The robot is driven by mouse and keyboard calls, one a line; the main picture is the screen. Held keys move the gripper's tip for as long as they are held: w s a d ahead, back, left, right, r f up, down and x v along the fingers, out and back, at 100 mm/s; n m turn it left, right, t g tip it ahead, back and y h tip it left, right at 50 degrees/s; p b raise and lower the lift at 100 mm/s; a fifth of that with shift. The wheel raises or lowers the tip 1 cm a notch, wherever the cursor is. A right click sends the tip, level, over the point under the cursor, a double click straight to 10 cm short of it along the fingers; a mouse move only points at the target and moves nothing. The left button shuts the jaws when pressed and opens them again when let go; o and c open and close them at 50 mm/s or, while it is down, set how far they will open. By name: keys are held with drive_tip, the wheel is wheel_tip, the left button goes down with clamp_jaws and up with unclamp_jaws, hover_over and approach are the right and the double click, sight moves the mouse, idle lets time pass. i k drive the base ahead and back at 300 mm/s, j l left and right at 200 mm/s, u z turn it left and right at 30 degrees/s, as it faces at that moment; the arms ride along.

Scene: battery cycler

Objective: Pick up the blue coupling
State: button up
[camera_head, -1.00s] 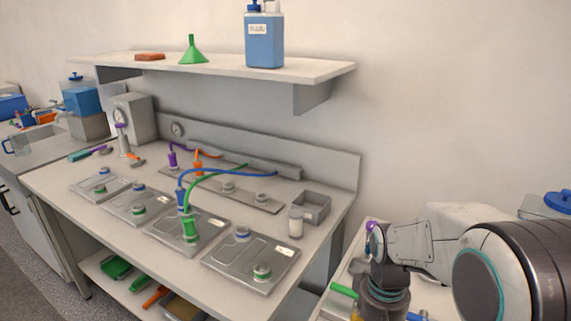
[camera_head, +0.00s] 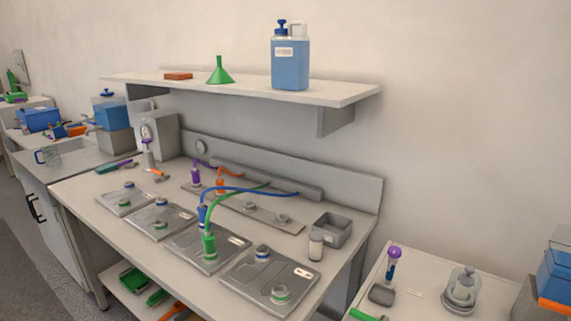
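The blue coupling (camera_head: 202,213) is at the end of a blue hose (camera_head: 240,191) that arches from the rear manifold. It stands upright on the third metal plate from the left (camera_head: 190,243), just behind the green coupling (camera_head: 208,246), which hides part of it. My gripper is not in view, so its state and what it may hold do not show.
Purple (camera_head: 195,176) and orange (camera_head: 220,182) couplings stand at the back on a metal strip. A grey bin (camera_head: 333,230) and a white-capped jar (camera_head: 316,246) are at the bench's right. A shelf (camera_head: 240,84) overhangs the back. A side table (camera_head: 430,300) stands at right.

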sight(202, 209)
drive_tip(key=u, duration=1.3)
drive_tip(key=j+u, duration=0.1)
drive_tip(key=j, duration=0.25)
drive_tip(key=i+j, duration=0.1)
drive_tip(key=j, duration=0.25)
drive_tip(key=i+j+u, duration=0.25)
drive_tip(key=i+j, duration=0.25)
drive_tip(key=i+j+u, duration=0.3)
drive_tip(key=i, duration=0.3)
drive_tip(key=i+l+u, duration=0.35)
drive_tip(key=i+l, duration=0.4)
drive_tip(key=i+l+u, duration=0.1)
drive_tip(key=l, duration=0.5)
drive_tip(key=i+u, duration=0.05)
drive_tip(key=i, duration=0.05)
